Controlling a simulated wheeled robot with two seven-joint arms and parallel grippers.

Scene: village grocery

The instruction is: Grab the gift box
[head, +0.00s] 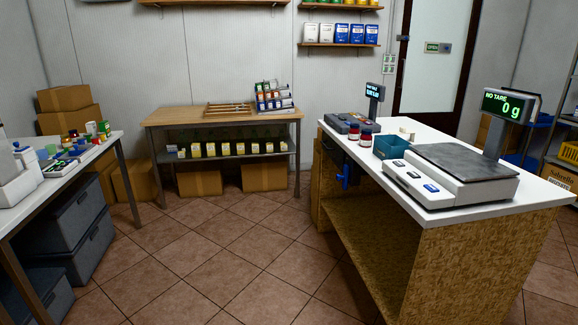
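I cannot make out anything that is clearly a gift box. On the white counter (345,131) at the right stand a teal open box (391,147), two dark jars with red lids (365,138) and a small tan item (406,134), too small to identify. The table (100,147) at the left holds several small coloured packages and jars (75,145), also too small to tell apart. Neither of my grippers is in view.
A scale (460,172) reading 0 g and a cash register (348,123) stand on the counter. A wooden table (180,116) with goods stands at the back wall. Cardboard boxes (66,98) and dark bins (78,235) are at the left. The tiled floor (225,245) between is clear.

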